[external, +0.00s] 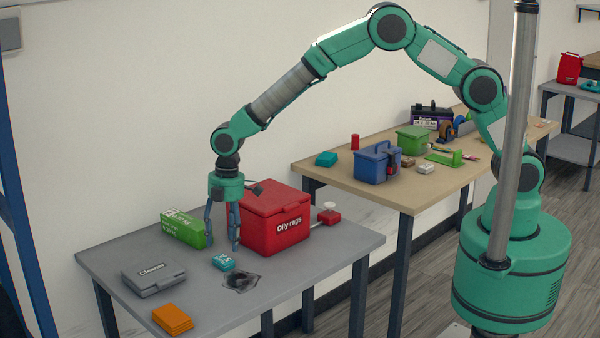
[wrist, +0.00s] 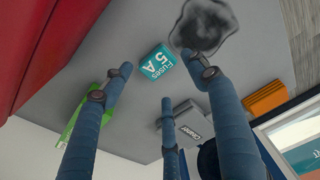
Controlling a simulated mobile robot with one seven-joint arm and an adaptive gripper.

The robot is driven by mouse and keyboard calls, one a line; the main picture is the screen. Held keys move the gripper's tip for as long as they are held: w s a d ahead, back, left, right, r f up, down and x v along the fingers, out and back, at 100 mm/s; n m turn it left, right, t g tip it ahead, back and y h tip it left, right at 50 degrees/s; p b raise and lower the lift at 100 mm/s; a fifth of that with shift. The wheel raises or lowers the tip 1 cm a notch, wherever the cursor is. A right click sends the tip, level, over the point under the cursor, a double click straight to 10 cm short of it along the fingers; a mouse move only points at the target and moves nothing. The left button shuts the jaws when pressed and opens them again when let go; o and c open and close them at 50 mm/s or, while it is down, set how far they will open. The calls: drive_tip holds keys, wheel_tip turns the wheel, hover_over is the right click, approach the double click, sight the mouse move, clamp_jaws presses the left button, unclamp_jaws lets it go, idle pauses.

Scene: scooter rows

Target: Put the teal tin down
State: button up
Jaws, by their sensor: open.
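The teal tin (external: 223,262), marked "Fuses 5 A", lies on the grey table (external: 205,283), in front of the red "Oily rags" box. In the wrist view the tin (wrist: 157,62) shows whole between the fingertips, with no finger seen closed on it. My gripper (external: 222,243) has several blue fingers pointing down, spread apart and open, just behind and above the tin. The fingers (wrist: 160,82) also show in the wrist view. Whether any fingertip touches the tin is not clear.
The red box (external: 275,220) stands close right of my gripper, a green carton (external: 183,229) left. A dark stain-like patch (external: 240,281) lies beside the tin. A grey "Cleaner" case (external: 153,279) and orange stack (external: 172,319) lie nearer the front. The table between has free room.

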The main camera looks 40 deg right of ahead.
sight(228, 257)
drive_tip(key=shift+d+r+p, duration=0.15)
drive_tip(key=shift+r+p, duration=0.15)
drive_tip(key=shift+r, duration=1.2)
drive_tip(key=shift+d+r+p, duration=0.15)
drive_tip(key=shift+r+p, duration=0.1)
drive_tip(key=shift+r, duration=1.2)
drive_tip(key=s+d+r+m+t, duration=0.1)
drive_tip(key=d+r+m, duration=0.3)
drive_tip(key=d+r, duration=1.05)
drive_tip(key=s+d+r+m+t, duration=0.2)
drive_tip(key=d+r+m, duration=0.2)
drive_tip(key=d+r, duration=1)
drive_tip(key=s+d+r+m+t, duration=0.1)
drive_tip(key=s+d+r+m, duration=0.15)
drive_tip(key=s+d, duration=0.5)
drive_tip(key=s+d+r+m, duration=0.1)
drive_tip(key=s+d+m, duration=0.3)
drive_tip(key=d, duration=0.7)
drive_tip(key=s+d+f+m, duration=0.1)
drive_tip(key=s+d, duration=0.3)
drive_tip(key=s, duration=0.3)
drive_tip(key=s+d+m+t+h, duration=0.1)
drive_tip(key=s+d+m, duration=0.1)
drive_tip(key=s+d, duration=0.3)
drive_tip(key=shift+s+d+f+t, duration=0.3)
drive_tip(key=shift+s+f, duration=0.1)
drive_tip(key=shift+s, duration=0.7)
